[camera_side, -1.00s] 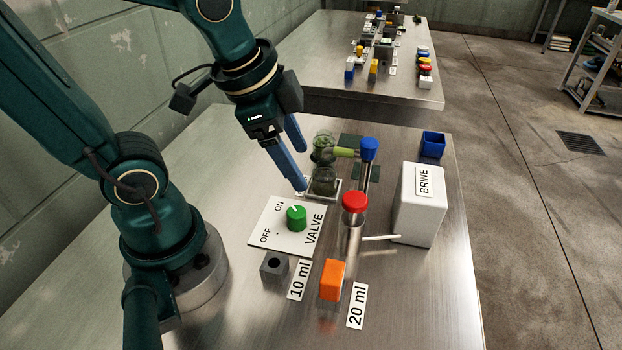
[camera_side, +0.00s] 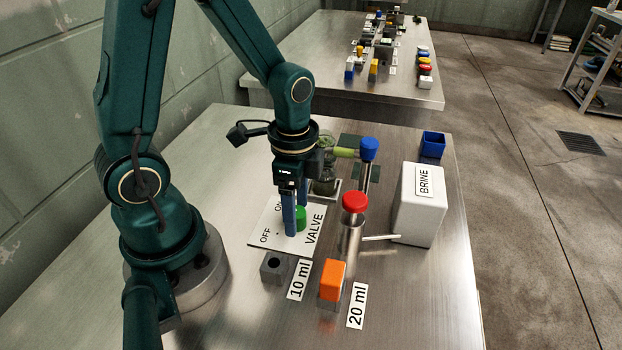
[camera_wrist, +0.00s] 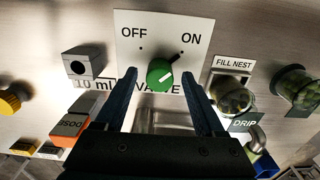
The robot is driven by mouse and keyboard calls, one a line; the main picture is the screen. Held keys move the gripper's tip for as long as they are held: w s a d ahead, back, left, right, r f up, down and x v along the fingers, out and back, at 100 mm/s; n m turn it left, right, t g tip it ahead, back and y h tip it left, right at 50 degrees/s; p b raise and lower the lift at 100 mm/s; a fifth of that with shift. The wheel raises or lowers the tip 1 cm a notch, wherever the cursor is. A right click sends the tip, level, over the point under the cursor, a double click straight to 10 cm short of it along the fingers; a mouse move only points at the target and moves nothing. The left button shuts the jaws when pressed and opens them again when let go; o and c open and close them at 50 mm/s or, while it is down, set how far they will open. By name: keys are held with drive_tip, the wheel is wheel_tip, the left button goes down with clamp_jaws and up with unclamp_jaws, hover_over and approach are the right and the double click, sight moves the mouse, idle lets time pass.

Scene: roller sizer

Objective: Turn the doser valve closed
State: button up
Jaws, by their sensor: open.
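The doser valve is a green round knob (camera_side: 300,216) on a white plate (camera_side: 264,224) marked OFF, ON and VALVE. In the wrist view the fingertips (camera_wrist: 159,76) stand to the left and right of the knob, with a gap on each side. The near finger partly hides the knob in the side view. I cannot tell how far down along the knob the fingertips reach.
A red-topped cylinder (camera_side: 354,203), an orange block (camera_side: 332,280) and a grey holed block (camera_side: 273,267) stand near the plate. The white BRINE box (camera_side: 417,205) is to the right. Glass jars (camera_wrist: 234,97) stand close behind the plate. The table's front left is clear.

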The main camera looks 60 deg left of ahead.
drive_tip(key=shift+f, duration=0.5)
clamp_jaws()
